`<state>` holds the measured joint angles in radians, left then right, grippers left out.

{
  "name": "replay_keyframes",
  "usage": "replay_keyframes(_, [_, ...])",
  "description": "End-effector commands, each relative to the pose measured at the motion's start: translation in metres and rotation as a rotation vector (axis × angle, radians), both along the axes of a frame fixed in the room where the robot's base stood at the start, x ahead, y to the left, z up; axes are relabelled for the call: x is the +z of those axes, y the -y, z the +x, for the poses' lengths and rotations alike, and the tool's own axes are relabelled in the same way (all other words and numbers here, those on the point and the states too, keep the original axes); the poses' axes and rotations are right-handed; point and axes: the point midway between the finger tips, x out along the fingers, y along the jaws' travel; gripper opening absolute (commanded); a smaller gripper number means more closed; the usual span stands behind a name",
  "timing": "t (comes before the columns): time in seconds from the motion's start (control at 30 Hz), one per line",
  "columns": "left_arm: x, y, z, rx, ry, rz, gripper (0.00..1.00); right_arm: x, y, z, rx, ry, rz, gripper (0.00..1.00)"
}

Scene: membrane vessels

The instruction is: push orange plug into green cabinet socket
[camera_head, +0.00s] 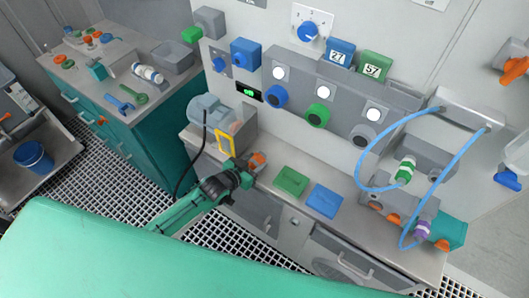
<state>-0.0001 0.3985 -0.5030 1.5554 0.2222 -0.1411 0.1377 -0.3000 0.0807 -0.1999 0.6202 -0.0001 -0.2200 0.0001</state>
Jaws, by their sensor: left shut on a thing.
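My left gripper (248,172) reaches in from the lower left over the front edge of the grey bench. It is shut on the orange plug (257,160), a small orange piece at its fingertips, partly hidden by the fingers. A black cable (193,160) hangs from the grey-blue motor unit down toward my arm. The green cabinet (165,137) stands at the left, with drawers and handles on its front. I cannot make out its socket. My right gripper is not in view.
A green block (291,181) and a blue block (324,200) lie on the bench right of the gripper. A yellow frame (226,142) stands close behind it. Blue hoses (364,165) loop at the right. Dials line the wall panel.

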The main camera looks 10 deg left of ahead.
Motion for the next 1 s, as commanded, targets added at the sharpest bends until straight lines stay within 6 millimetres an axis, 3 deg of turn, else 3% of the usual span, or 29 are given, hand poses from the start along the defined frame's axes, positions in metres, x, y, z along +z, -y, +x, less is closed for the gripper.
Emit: replay_keyframes(1.0, [-0.009, -0.018, -0.038, 0.000, -0.015, 0.006, 0.08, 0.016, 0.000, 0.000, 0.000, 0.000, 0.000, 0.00])
